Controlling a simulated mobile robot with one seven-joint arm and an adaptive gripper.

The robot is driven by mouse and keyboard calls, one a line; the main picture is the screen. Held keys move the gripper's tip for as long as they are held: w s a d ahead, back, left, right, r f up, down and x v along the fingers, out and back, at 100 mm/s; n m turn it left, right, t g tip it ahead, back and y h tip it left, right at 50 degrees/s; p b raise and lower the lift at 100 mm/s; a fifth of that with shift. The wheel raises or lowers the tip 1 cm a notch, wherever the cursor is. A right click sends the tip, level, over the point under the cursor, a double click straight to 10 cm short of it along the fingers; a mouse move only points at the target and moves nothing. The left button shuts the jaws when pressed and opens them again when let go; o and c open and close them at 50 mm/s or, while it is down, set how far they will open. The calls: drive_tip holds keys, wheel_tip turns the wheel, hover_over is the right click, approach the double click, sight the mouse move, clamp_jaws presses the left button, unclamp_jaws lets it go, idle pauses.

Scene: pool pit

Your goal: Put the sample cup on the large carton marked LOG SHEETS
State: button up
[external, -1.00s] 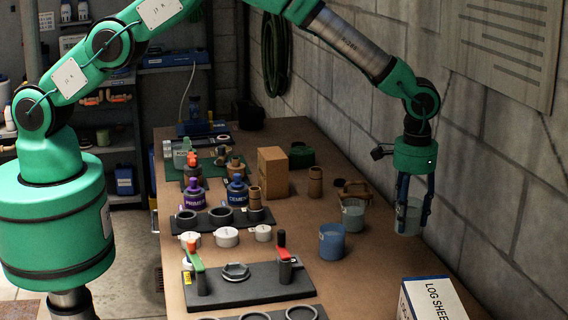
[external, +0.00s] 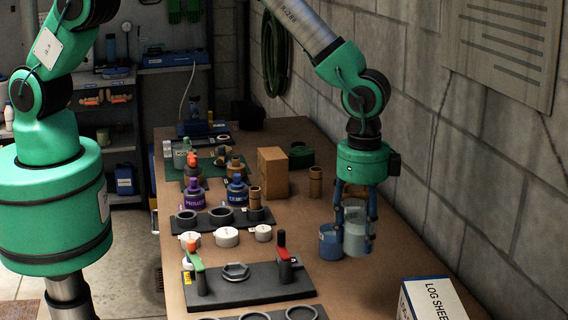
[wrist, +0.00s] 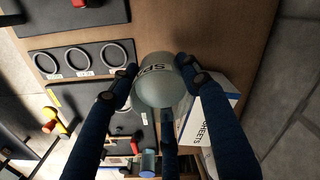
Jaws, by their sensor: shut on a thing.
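The sample cup (external: 357,242), a grey translucent cup, is held between the fingers of my gripper (external: 357,222), above the right part of the bench. In the wrist view the cup (wrist: 158,88) shows part of a label, "SP", and sits between the fingertips of my gripper (wrist: 156,78). The carton marked LOG SHEETS (external: 432,300), white with a blue edge, stands at the bench's near right, cut off by the frame. It also shows in the wrist view (wrist: 211,128), partly behind a finger. The cup is apart from it, further back and left in the external view.
A dark fixture plate (external: 250,284) with upright handles lies to the left. Bottles, white lids and a brown box (external: 272,172) stand further back. A block wall bounds the right side.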

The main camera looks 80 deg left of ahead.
drive_tip(key=s+d+r+m+p, duration=0.1)
drive_tip(key=s+d+m, duration=0.1)
drive_tip(key=s, duration=0.3)
drive_tip(key=shift+s+r+m, duration=0.15)
drive_tip(key=shift+s+m, duration=0.25)
drive_tip(key=shift+m, duration=0.4)
drive_tip(key=shift+d, duration=0.1)
drive_tip(key=p, duration=0.2)
hover_over(410, 289)
drive_tip(key=shift+f, duration=0.75)
drive_tip(key=shift+f+p, duration=0.45)
drive_tip(key=shift+f, duration=1.3)
drive_tip(key=shift+f, duration=0.15)
